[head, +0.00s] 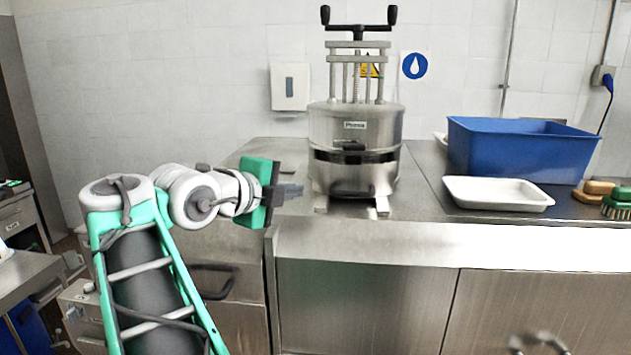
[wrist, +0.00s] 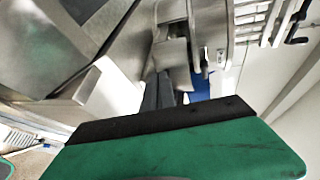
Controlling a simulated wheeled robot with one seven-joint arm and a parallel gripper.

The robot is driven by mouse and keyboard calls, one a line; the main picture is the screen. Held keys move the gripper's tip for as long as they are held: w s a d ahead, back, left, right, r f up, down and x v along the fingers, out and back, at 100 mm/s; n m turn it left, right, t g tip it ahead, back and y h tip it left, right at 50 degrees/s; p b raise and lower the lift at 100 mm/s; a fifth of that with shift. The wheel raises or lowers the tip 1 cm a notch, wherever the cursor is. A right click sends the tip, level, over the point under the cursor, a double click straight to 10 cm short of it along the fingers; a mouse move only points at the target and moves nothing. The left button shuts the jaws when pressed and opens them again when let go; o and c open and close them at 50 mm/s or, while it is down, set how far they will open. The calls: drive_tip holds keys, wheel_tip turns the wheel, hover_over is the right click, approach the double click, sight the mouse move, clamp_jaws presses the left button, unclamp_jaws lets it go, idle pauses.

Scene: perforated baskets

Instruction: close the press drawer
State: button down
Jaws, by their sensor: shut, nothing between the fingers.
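The steel press (head: 355,125) stands on the counter in the head view, with a black-handled screw on top. A dark gap shows between its upper drum and its lower steel part (head: 345,175), which bears a dark handle at the front. This lower part seems to be the drawer; how far it is out I cannot tell. My gripper (head: 298,189) is shut and empty, just left of the press's lower part, pointing right. In the wrist view its closed fingers (wrist: 160,92) lie close to steel parts of the press (wrist: 178,52); contact is unclear.
Right of the press are a blue bin (head: 520,150), a white tray (head: 497,194) and brushes (head: 615,203). The steel counter (head: 430,235) has a raised front edge below my gripper. A white dispenser (head: 290,87) hangs on the wall behind.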

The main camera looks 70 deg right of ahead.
sight(324, 183)
drive_tip(key=p+x, duration=0.1)
drive_tip(key=x, duration=0.1)
drive_tip(key=p+x, duration=0.1)
drive_tip(key=x, duration=0.2)
drive_tip(key=r+p+x, duration=0.1)
drive_tip(key=x, duration=0.2)
drive_tip(key=shift+d+r, duration=0.1)
drive_tip(key=shift+d, duration=0.15)
drive_tip(key=shift+s+d+f, duration=0.1)
drive_tip(key=shift+d+f, duration=0.1)
drive_tip(key=shift+d, duration=0.2)
